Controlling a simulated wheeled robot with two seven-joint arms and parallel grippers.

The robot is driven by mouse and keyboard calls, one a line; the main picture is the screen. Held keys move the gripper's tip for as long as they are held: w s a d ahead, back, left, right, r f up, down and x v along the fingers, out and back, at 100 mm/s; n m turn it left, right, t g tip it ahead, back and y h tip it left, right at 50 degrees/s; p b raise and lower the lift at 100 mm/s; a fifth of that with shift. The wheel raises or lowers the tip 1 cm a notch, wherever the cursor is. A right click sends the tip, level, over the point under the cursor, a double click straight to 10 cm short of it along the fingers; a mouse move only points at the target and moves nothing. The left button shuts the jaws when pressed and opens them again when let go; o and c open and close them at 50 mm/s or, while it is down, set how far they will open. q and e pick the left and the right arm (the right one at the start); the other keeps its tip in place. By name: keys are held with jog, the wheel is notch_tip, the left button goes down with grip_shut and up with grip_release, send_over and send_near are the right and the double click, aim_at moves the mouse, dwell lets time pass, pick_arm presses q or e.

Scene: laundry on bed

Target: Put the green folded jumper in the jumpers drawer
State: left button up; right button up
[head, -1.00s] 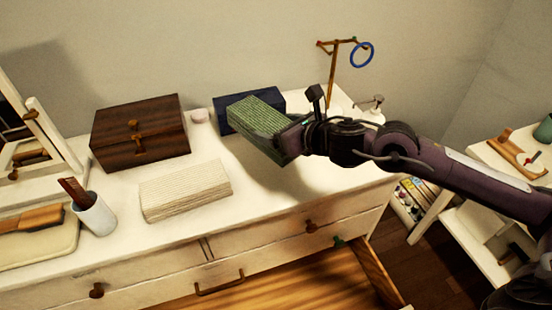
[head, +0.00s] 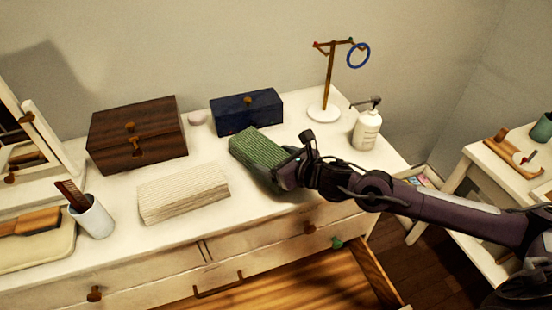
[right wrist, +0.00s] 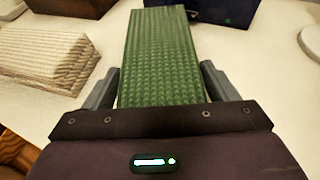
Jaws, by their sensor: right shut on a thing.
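The green folded jumper (head: 258,148) is held by my right gripper (head: 276,170) above the right part of the dresser top. In the right wrist view the jumper (right wrist: 160,60) lies between the two fingers (right wrist: 160,88), which are shut on its near end. An open drawer (head: 290,284) with a bare wooden floor shows at the bottom of the head view, below and in front of the jumper. Any label on the drawer is not visible. My left gripper is not in view.
A cream folded garment (head: 183,193) lies left of the jumper. A dark blue box (head: 246,111), a brown wooden box (head: 136,135), a pump bottle (head: 367,130) and a ring stand (head: 330,80) stand on the dresser. A cup (head: 92,217) stands at left.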

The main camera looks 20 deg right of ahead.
jog(key=shift+f, duration=0.1)
jog(key=o, duration=1.1)
jog(key=shift+o, duration=0.2)
